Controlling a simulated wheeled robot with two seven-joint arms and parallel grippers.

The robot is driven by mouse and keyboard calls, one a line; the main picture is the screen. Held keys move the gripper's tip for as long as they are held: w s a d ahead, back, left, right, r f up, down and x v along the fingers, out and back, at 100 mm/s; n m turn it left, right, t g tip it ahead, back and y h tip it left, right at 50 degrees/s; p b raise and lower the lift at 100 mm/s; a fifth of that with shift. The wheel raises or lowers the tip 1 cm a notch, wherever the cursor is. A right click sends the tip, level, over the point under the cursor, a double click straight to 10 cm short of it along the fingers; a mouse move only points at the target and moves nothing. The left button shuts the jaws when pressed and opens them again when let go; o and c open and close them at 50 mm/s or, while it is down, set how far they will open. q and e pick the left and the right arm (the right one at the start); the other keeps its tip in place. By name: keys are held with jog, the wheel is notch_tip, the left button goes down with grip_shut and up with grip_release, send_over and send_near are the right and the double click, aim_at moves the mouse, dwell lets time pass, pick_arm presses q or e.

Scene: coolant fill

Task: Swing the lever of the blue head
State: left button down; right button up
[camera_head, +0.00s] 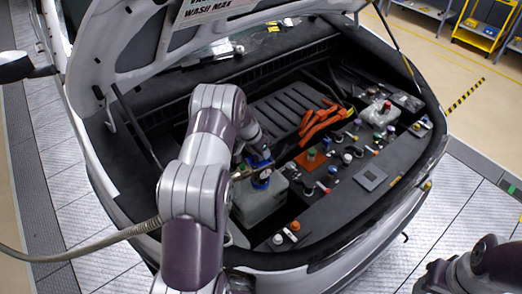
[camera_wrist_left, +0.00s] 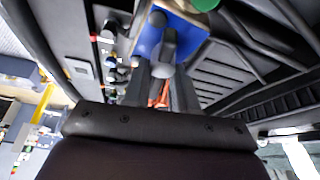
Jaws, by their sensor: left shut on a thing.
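The blue head (camera_head: 261,181) sits on top of a pale translucent tank (camera_head: 260,207) in the open engine bay, just right of my left arm. In the left wrist view the blue head (camera_wrist_left: 188,42) is close beyond the fingertips. My left gripper (camera_wrist_left: 163,75) is shut on a grey rounded piece (camera_wrist_left: 162,49) in front of the blue head, which looks like its lever. In the head view the arm and wrist hide most of this grip. Of my right arm, only a part shows at the lower right, with no fingers visible.
Orange cables (camera_head: 320,119) lie right of the head. A dark panel (camera_head: 372,178) with several caps and small fittings fills the right side of the bay. The raised hood (camera_head: 130,45) hangs over the left, and a thin prop stands (camera_head: 137,128) near my left arm.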

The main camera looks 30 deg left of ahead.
pick_arm(q)
jog(key=shift+d+f, duration=0.1)
jog(key=c, duration=0.9)
grip_release()
jog(key=shift+s+r, duration=0.1)
jog(key=shift+r, duration=0.1)
jog(key=shift+s+r+b, duration=0.1)
jog(key=shift+r+b, duration=0.25)
jog(key=shift+b, duration=0.1)
jog(key=b+v, duration=0.4)
jog(key=v, duration=0.7)
jog(key=shift+r, duration=0.35)
jog(key=shift+s, duration=0.15)
